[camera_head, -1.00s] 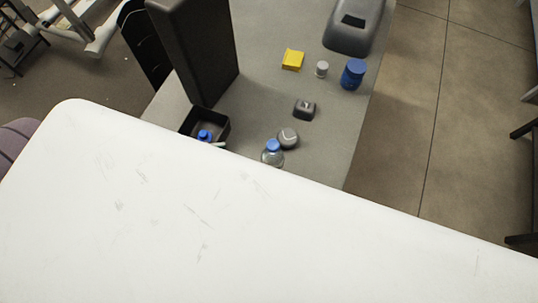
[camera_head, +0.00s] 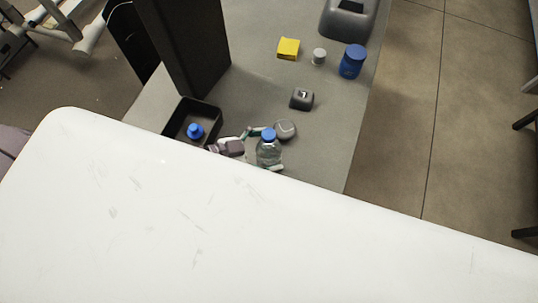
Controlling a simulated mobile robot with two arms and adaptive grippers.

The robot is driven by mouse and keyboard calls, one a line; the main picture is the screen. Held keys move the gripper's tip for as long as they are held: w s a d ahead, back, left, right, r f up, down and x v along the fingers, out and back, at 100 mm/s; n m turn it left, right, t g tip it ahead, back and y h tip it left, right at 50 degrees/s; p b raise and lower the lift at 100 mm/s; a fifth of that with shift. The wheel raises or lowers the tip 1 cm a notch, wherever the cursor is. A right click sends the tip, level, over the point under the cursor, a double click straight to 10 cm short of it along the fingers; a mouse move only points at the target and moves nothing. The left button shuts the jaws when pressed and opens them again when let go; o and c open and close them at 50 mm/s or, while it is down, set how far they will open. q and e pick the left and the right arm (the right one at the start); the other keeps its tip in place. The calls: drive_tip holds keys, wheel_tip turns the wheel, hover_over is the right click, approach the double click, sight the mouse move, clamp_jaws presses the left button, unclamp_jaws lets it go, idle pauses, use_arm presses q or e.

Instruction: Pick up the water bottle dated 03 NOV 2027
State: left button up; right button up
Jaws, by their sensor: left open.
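A clear water bottle (camera_head: 267,155) with a blue cap stands upright on the grey table. A second blue-capped bottle (camera_head: 195,131) is in the black open box to its left. No date can be read on either. My left gripper (camera_head: 268,150) comes in from the left at the clear bottle. It is open, with one finger at the bottle's far side and the other by its near side. I cannot tell whether the fingers touch it. Much of my left arm is hidden. My right gripper is not in view.
The black box (camera_head: 213,112) stands close to my left gripper. A grey round object (camera_head: 285,130) sits just behind the bottle. Farther back are a small dark block (camera_head: 302,99), a yellow pad (camera_head: 288,48), a white-grey jar (camera_head: 319,56) and a blue container (camera_head: 352,61). The table (camera_head: 330,135) ends at the right.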

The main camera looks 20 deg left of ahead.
use_arm(q)
drive_tip(key=c, duration=1.7)
drive_tip(key=shift+c, duration=0.2)
drive_tip(key=shift+r, duration=0.1)
